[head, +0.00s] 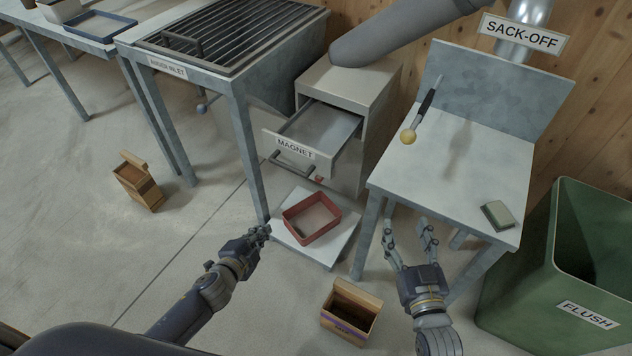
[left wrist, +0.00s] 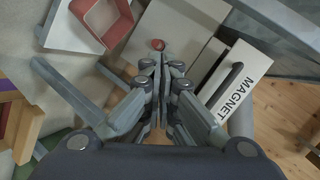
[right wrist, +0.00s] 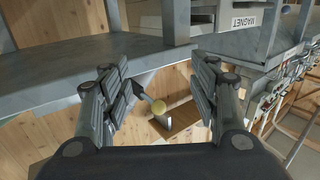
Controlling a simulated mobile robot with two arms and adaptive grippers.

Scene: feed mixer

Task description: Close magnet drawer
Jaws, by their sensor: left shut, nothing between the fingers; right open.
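The magnet drawer (head: 318,133) is pulled out of its grey cabinet (head: 350,85) in the head view. Its front carries a MAGNET label and a dark bar handle (head: 291,162). The drawer front also shows in the left wrist view (left wrist: 237,82) and the label in the right wrist view (right wrist: 247,22). My left gripper (head: 262,232) is shut and empty, in front of and below the drawer, apart from the handle in the head view. My right gripper (head: 410,232) is open and empty, near the front edge of the sack-off table.
A red tray (head: 338,231) sits on a low white platform (head: 292,250) below the drawer. The sack-off table (head: 460,150) stands right, a green FLUSH bin (head: 545,290) beyond it. Small boxes (head: 137,182) (head: 350,312) stand on the floor. The grated hopper table (head: 230,40) is left.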

